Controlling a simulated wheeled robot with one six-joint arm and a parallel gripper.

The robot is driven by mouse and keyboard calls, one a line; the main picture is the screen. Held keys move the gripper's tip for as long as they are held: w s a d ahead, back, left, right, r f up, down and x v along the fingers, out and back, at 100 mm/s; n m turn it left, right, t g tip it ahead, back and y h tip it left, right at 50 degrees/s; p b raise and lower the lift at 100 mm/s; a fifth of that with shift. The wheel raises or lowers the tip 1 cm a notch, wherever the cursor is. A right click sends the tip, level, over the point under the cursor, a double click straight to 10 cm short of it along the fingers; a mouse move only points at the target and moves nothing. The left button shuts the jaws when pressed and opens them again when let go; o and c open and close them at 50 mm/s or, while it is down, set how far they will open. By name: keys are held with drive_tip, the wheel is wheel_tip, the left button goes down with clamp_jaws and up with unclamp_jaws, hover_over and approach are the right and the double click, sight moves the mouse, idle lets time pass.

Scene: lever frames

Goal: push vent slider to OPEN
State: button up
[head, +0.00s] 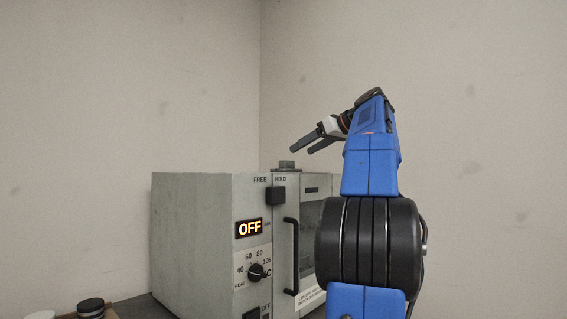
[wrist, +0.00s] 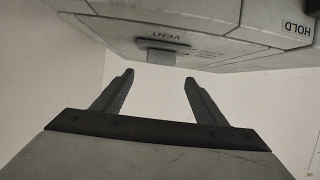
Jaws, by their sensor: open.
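The vent slider appears as a small dark block on top of the grey oven in the head view (head: 286,166). In the wrist view a block beside the VENT lettering (wrist: 163,56) looks like the same part. The small print near it is unreadable, so its setting cannot be told. My gripper (head: 302,151) is above the oven's top, apart from the slider. In the wrist view my gripper (wrist: 160,77) is open with nothing between its fingers, and the vent block shows beyond the fingertips.
The oven (head: 195,235) has a black FREE/HOLD catch (head: 276,196), a lit OFF display (head: 249,228), a heat knob (head: 257,273) and a vertical door handle (head: 291,256). A dark round object (head: 90,307) is at lower left.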

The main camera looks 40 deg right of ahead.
drive_tip(key=x, duration=1.1)
drive_tip(key=shift+w, duration=0.1)
drive_tip(key=c, duration=1.5)
drive_tip(key=w, duration=0.5)
drive_tip(key=shift+w+a, duration=0.15)
drive_tip(key=shift+a, duration=0.05)
drive_tip(key=shift+r, duration=0.1)
drive_tip(key=o, duration=1.5)
drive_tip(key=shift+w, duration=0.1)
